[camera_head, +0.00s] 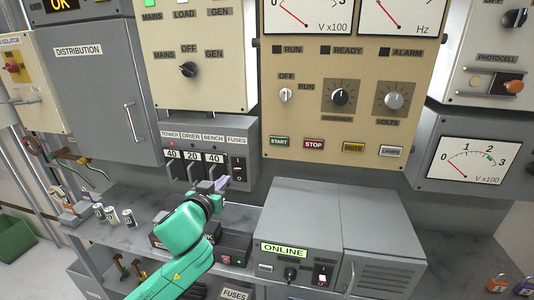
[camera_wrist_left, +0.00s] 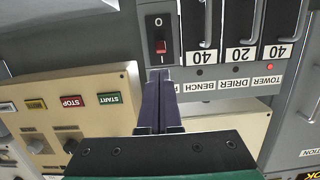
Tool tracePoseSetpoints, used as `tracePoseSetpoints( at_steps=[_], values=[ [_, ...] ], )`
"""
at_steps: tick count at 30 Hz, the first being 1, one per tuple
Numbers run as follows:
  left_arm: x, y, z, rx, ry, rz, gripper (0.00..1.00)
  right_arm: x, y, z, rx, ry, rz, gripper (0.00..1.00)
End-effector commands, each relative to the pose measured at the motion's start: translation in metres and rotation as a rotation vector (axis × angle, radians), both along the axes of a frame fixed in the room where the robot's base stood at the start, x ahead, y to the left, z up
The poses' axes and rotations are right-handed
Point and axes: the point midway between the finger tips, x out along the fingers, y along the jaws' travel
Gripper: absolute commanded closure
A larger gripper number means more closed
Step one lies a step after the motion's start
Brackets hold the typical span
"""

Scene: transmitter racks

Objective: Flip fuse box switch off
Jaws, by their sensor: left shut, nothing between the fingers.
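The grey fuse box (camera_head: 208,131) hangs on the wall in the head view, with handles marked 40, 20 and 40 and a FUSES label. Its black switch (camera_head: 238,168) is at the right end. In the left wrist view, which is upside down, the switch shows a red rocker (camera_wrist_left: 160,47) between O and I marks. My left gripper (camera_head: 221,184) is shut and empty, its purple fingers just in front of the fuse box near the switch. In the wrist view its fingertips (camera_wrist_left: 160,76) are close to the switch's I end; I cannot tell whether they touch. My right gripper is out of view.
A grey ONLINE unit (camera_head: 310,232) stands on the bench to the right. Small cans (camera_head: 112,214) and a dark tray (camera_head: 234,248) are on the bench. A beige panel (camera_head: 345,120) with START and STOP buttons is right of the fuse box.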

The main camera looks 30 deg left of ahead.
Motion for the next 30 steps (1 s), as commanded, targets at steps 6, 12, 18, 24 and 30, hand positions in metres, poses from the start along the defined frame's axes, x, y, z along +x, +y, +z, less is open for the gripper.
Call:
tracePoseSetpoints(
  at_steps=[6, 12, 18, 24, 30],
  values=[
    [-0.001, -0.003, 0.008, 0.000, -0.014, -0.004, 1.00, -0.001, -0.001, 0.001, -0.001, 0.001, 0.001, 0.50],
    [0.003, -0.002, 0.008, 0.001, -0.013, -0.005, 1.00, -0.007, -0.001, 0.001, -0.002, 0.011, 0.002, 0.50],
    [0.032, 0.009, 0.005, 0.003, -0.013, -0.004, 1.00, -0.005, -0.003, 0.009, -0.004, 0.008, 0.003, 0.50],
    [0.071, 0.023, -0.001, 0.002, -0.013, -0.003, 1.00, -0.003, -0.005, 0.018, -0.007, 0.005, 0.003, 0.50],
    [0.091, 0.029, -0.007, 0.001, -0.012, -0.004, 1.00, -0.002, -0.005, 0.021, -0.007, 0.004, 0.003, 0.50]
  ],
)
